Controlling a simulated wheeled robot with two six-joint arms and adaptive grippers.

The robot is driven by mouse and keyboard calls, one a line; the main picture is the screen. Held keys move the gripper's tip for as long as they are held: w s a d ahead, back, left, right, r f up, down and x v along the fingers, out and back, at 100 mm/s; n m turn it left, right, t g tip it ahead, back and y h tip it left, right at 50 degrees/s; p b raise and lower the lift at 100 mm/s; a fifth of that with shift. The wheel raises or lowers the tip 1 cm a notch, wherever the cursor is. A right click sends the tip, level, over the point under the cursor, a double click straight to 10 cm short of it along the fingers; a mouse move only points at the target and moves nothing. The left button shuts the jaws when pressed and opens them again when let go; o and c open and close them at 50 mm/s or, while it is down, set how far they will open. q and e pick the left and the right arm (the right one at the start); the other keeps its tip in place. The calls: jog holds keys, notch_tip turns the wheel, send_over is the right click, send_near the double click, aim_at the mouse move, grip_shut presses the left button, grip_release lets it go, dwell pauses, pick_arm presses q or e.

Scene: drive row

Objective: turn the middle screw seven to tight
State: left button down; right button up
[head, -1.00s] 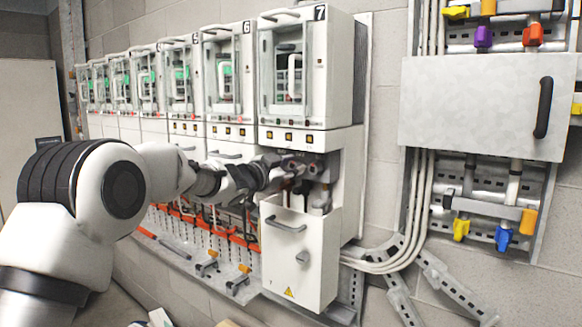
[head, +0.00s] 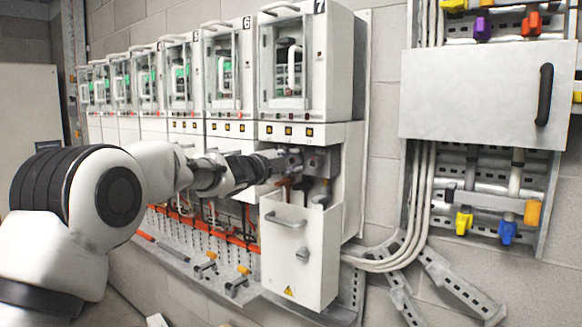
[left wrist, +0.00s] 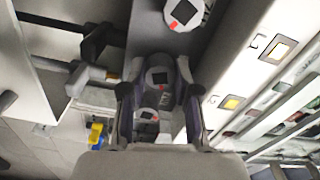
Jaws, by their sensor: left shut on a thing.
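Cabinet seven (head: 338,65) stands at the near end of the row, with an open bay under its row of buttons. My left gripper (head: 294,162) reaches into this bay from the left. In the left wrist view, my left gripper (left wrist: 157,92) is shut around the middle screw (left wrist: 160,76), a grey round head with a dark square and a red mark. A similar screw head (left wrist: 184,13) shows beyond it, and another (left wrist: 149,115) shows nearer. The fingers partly hide the middle screw, and its tightness cannot be told. My right gripper is not in view.
A white front panel (head: 315,262) with a handle hangs below the bay. More cabinets (head: 222,75) run away to the left. A grey wall box (head: 470,95) and cable trunking (head: 450,285) are at the right.

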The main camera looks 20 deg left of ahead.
pick_arm(q)
jog(key=m+b, duration=0.2)
jog(key=m, duration=0.2)
jog(key=shift+w+r+m, duration=0.1)
jog(key=shift+r+m, duration=0.05)
jog(key=shift+m, duration=0.15)
jog(key=shift+a+r+m+b, duration=0.1)
jog(key=shift+m+b, duration=0.95)
jog(key=shift+m, duration=1.55)
jog(key=c, duration=1.1)
grip_release()
jog(key=shift+c, duration=0.2)
jog(key=o, duration=0.3)
jog(key=shift+w, duration=0.15)
jog(key=shift+f, duration=0.2)
